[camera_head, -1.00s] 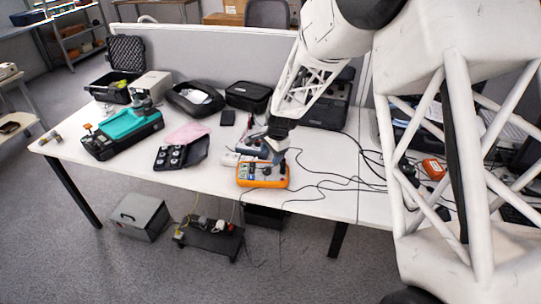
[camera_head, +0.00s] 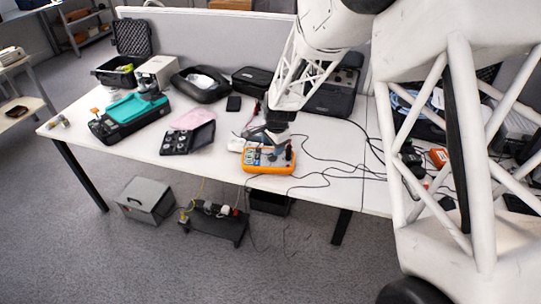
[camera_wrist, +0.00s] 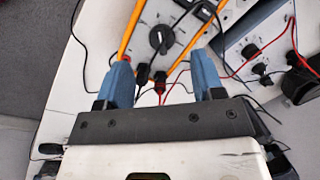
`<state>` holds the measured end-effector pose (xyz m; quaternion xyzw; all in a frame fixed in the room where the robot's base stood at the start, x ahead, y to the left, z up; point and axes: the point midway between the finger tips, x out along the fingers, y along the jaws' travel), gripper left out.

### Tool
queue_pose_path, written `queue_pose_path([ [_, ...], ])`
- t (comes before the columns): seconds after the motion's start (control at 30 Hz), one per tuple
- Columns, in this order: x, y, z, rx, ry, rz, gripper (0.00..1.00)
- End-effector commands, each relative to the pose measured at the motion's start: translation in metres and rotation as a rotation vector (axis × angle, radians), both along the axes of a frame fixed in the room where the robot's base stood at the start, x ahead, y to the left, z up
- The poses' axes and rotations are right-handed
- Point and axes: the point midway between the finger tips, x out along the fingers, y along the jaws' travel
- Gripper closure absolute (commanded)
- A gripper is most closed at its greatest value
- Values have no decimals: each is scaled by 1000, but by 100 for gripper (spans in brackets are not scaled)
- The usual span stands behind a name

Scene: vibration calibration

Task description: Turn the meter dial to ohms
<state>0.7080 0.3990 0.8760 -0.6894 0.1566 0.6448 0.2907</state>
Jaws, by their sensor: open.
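The meter (camera_head: 270,168) has an orange case and lies on the white table near its front edge, below my gripper (camera_head: 266,138) in the head view. In the wrist view its light face (camera_wrist: 182,22) with orange edges fills the top middle. The round black dial (camera_wrist: 160,39) carries a small pale mark; the scale markings are too small to read. My gripper (camera_wrist: 163,78) is open, its two blue fingers wide apart with nothing gripped. The dial shows ahead of the gap between the fingertips. Whether the fingers touch the meter cannot be told.
Black and red plugs (camera_wrist: 160,87) with leads stand at the meter's near end, between the fingers. A grey instrument (camera_wrist: 258,42) with knobs is at the right in the wrist view. Cables (camera_head: 335,165) run across the table. A black tray (camera_head: 187,139) lies left of the meter.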

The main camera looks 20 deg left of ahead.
Motion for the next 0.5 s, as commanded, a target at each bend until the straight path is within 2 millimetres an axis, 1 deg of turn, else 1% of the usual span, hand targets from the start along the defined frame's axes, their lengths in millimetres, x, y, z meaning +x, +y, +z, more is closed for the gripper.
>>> queue_pose_path([
  [0.3, 4, 5, -34, -1, 2, 0, 38],
  [0.5, 6, 8, -53, -1, 0, 1, 38],
])
